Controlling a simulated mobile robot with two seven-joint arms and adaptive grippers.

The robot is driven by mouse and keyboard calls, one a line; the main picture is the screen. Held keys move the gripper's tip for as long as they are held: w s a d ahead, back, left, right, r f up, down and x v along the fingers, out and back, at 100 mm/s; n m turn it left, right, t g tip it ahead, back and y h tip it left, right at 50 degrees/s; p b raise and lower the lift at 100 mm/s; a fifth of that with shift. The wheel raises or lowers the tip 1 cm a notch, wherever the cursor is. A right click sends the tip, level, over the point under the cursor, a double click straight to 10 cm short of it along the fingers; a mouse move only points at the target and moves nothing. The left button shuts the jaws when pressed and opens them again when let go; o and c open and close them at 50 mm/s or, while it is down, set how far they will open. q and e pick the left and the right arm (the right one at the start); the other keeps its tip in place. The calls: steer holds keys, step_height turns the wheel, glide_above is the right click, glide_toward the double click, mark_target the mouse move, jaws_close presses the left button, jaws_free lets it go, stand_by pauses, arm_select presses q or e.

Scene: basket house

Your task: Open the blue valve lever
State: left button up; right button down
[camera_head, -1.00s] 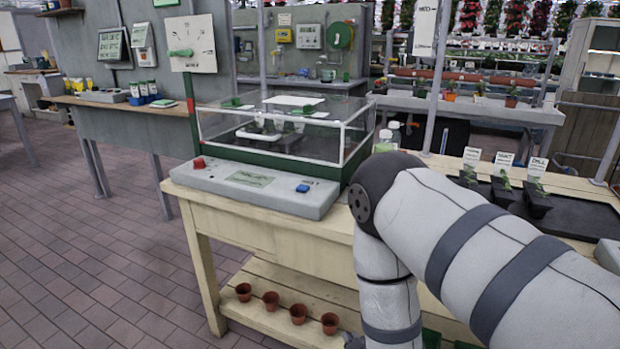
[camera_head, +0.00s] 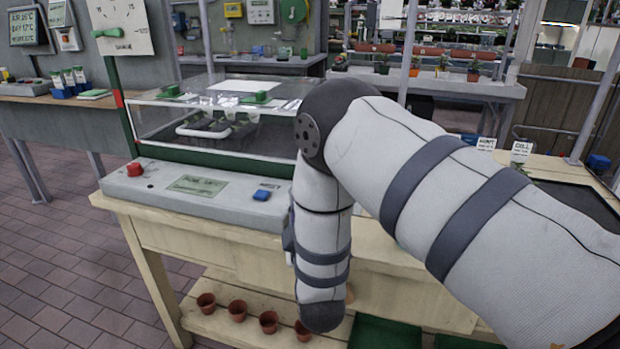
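A small blue piece (camera_head: 262,194) sits on the right part of the grey front panel of a glass-sided case. I cannot tell whether it is the blue valve lever; no other clear blue lever shows. My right arm comes in from the right, bends at a dark elbow and hangs down in front of the bench, right of the blue piece and apart from it in the picture. Its gripper cannot be made out. My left arm and gripper are out of the picture.
The glass-sided case (camera_head: 178,156) stands on a wooden bench (camera_head: 190,238), with a red knob (camera_head: 135,169) at its panel's left. Several terracotta pots (camera_head: 237,310) stand on the lower shelf. Tiled floor (camera_head: 60,250) at left is clear. My arm hides the bench's right part.

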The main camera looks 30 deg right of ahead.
steer(key=x, duration=1)
steer(key=shift+d+f+b, duration=0.1)
steer(key=shift+f+b, duration=0.1)
steer(key=shift+b, duration=0.2)
steer(key=shift+s+d+f, duration=0.35)
steer(key=shift+s+d, duration=0.1)
steer(key=shift+d, duration=0.1)
steer(key=shift+s+d+f, duration=0.4)
steer(key=shift+s+d, duration=0.05)
steer(key=shift+d, duration=0.1)
steer(key=shift+s+d+f, duration=0.15)
steer(key=shift+s+f, duration=0.05)
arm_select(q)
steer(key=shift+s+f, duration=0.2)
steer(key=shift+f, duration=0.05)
